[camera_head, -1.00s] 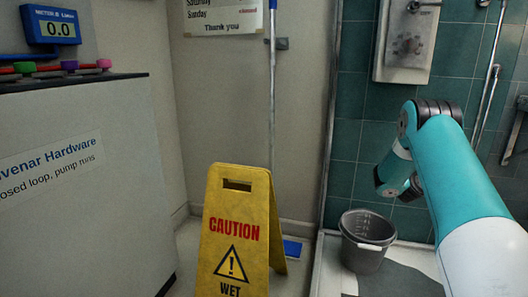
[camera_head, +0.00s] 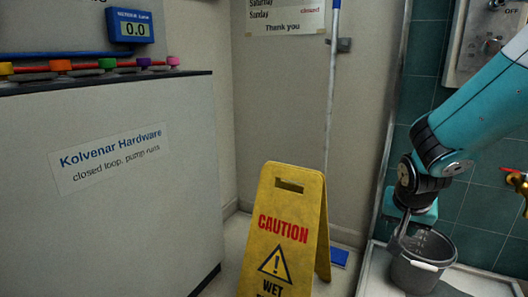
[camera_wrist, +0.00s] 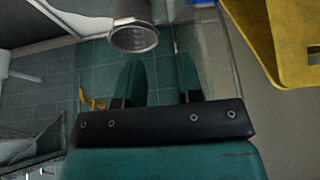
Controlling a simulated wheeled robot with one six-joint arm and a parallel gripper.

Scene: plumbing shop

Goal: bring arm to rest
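My arm reaches in from the right in the head view and bends down at its joint. Its end is over or in front of the grey bucket (camera_head: 425,262); I cannot tell the exact gap. In the wrist view my gripper (camera_wrist: 160,72) has its two teal fingers apart, with nothing seen between them. A dark grey round vessel (camera_wrist: 133,32), apparently the bucket, shows beyond the fingers in that view.
A yellow caution sign (camera_head: 282,235) stands on the floor in the middle, also in the wrist view (camera_wrist: 292,45). A grey cabinet (camera_head: 120,220) with a blue meter (camera_head: 132,26) fills the left. A blue-ended pole (camera_head: 331,110) leans at the wall. A brass tap (camera_head: 519,183) is at right.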

